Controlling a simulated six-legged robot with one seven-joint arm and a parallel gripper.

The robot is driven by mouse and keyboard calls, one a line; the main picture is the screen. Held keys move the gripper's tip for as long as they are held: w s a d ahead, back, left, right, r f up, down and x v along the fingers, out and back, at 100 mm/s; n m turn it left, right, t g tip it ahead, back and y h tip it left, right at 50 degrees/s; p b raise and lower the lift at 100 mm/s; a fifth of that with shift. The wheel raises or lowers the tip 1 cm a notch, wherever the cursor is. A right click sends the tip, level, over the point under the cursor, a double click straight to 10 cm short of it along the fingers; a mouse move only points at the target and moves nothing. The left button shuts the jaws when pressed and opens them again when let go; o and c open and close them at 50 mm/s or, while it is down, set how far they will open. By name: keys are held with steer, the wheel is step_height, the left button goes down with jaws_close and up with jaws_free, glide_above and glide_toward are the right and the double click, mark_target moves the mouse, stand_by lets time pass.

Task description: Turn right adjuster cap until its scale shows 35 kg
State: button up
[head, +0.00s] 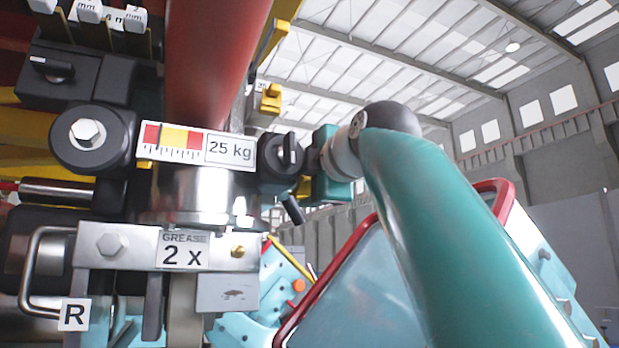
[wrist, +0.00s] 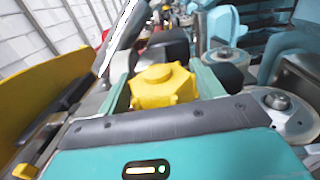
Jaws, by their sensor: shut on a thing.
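The adjuster's scale plate (head: 197,144) reads 25 kg in the head view, with red, yellow and red bands above tick marks. A black knob with a white line (head: 281,155) sits at the plate's right end. A yellow lobed cap (wrist: 164,86) is between the two teal fingers of my gripper (wrist: 160,92) in the wrist view. The fingers are shut on the cap from both sides. In the head view my gripper (head: 322,168) is just right of the black knob, and the cap is mostly hidden there. An R label (head: 75,314) is at lower left.
A large hex bolt (head: 87,132) and a metal handle (head: 38,265) are at left. A red column (head: 207,60) rises above the plate. A grease label (head: 183,249) is below it. The upper right is open hall.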

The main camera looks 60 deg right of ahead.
steer(key=shift+s, duration=0.1)
stand_by(0.3)
steer(key=o, duration=1)
steer(key=shift+d, duration=0.15)
steer(key=shift+s, duration=0.1)
steer(key=shift+s+a, duration=0.35)
steer(key=shift+s, duration=0.15)
steer(key=v, duration=1.2)
steer(key=shift+s+a, duration=0.1)
steer(key=shift+a, duration=0.15)
